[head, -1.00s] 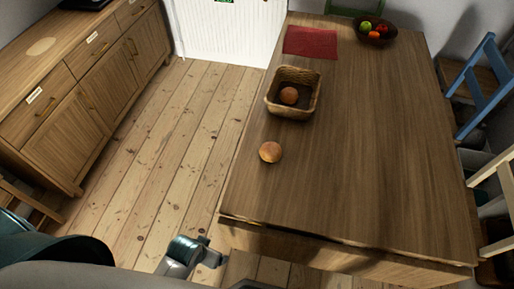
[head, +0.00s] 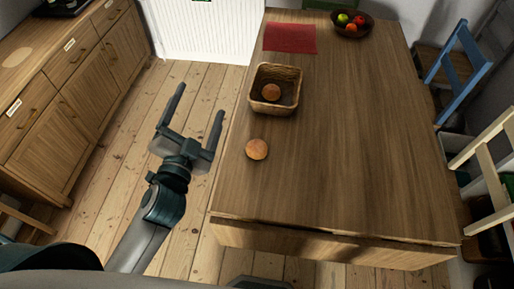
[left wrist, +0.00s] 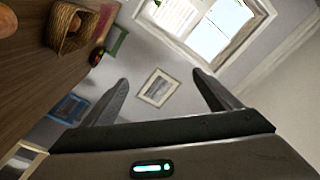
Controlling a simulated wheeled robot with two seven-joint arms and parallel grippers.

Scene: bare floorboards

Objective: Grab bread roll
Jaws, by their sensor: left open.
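A round brown bread roll (head: 257,149) lies on the wooden table (head: 340,150) near its left edge. A second roll (head: 271,92) sits inside a wicker basket (head: 290,107) farther back. My left gripper (head: 198,101) is open and empty, to the left of the table and of the loose roll, over the floor in the picture. In the left wrist view, the open fingers (left wrist: 160,82) point toward a wall, with the basket (left wrist: 66,30) at the upper left and the loose roll (left wrist: 62,108) at the left edge. My right gripper is not in view.
A red mat (head: 289,38) and a bowl of fruit (head: 338,29) are at the table's far end. Chairs, one blue (head: 462,85), stand at the right. A wooden sideboard (head: 62,125) stands at the left. The table's middle and right are clear.

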